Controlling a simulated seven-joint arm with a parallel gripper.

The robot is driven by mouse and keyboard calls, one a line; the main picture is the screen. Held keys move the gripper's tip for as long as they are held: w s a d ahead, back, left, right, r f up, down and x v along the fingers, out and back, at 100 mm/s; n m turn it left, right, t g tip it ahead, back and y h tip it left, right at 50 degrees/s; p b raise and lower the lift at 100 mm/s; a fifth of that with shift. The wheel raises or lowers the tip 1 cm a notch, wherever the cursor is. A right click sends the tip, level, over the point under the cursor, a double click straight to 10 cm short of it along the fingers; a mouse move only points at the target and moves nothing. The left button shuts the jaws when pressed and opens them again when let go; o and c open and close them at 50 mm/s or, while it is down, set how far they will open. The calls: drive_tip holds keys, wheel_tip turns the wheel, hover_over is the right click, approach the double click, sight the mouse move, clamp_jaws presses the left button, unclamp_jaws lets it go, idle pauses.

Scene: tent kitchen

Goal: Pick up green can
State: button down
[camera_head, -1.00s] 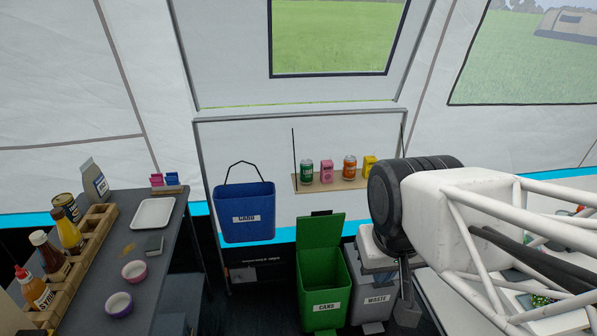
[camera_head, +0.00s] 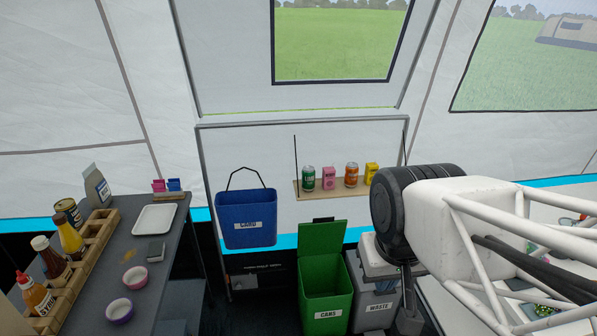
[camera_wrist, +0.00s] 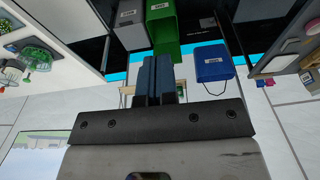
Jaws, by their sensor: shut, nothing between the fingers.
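The green can (camera_head: 308,178) stands upright at the left end of a small wooden shelf (camera_head: 325,190) on the tent's back wall. My gripper (camera_head: 408,312) hangs below and to the right of the shelf, clear of the can. In the wrist view, which is upside down, my gripper's fingers (camera_wrist: 157,68) are together and hold nothing.
A green CANS bin (camera_head: 325,285) with its lid up and a grey WASTE bin (camera_head: 376,295) stand below the shelf. A blue bin (camera_head: 246,217) hangs left of it. A dark counter (camera_head: 180,235) with bottles and bowls is at the left. Space before the shelf is clear.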

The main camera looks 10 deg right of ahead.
drive_tip(key=shift+c, duration=0.8)
unclamp_jaws()
drive_tip(key=t, duration=0.8)
hover_over(309, 178)
drive_tip(key=s, duration=1.7)
wheel_tip(309, 178, down, 12)
drive_tip(key=w+f+t, duration=0.1)
drive_tip(key=w+f, duration=0.3)
drive_tip(key=w+f+t, duration=0.1)
drive_tip(key=w+f, duration=0.3)
drive_tip(key=w+f+t, duration=0.1)
drive_tip(key=w+f, duration=0.3)
drive_tip(key=shift+w+a+f+h, duration=0.2)
drive_tip(key=shift+f+h, duration=0.05)
drive_tip(key=shift+h, duration=0.05)
